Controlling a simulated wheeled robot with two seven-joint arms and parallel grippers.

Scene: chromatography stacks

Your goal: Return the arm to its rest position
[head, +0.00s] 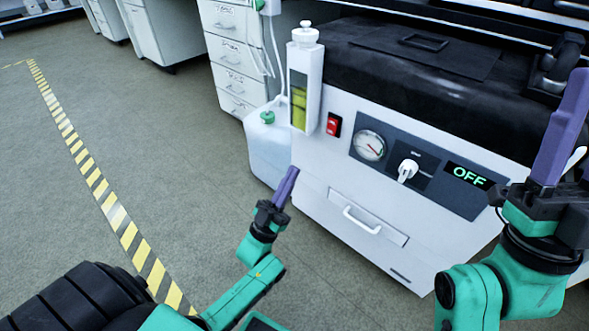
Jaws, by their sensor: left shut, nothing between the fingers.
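My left gripper (289,175) shows in the head view in front of the white machine. Its purple fingers are shut together, point up and are empty. My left arm is teal and black and comes in from the lower left. My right gripper (576,90) is at the right edge, in front of the machine's right end. Its purple finger points up and right; the picture edge cuts off part of it, so its opening cannot be told.
The white machine (330,225) has a red switch (333,124), a dial gauge (369,145), a white knob (407,170) and a display reading OFF (469,176). A white jug (266,150) stands at its left. Drawers (232,55) stand behind. Floor beside the striped tape (95,180) is clear.

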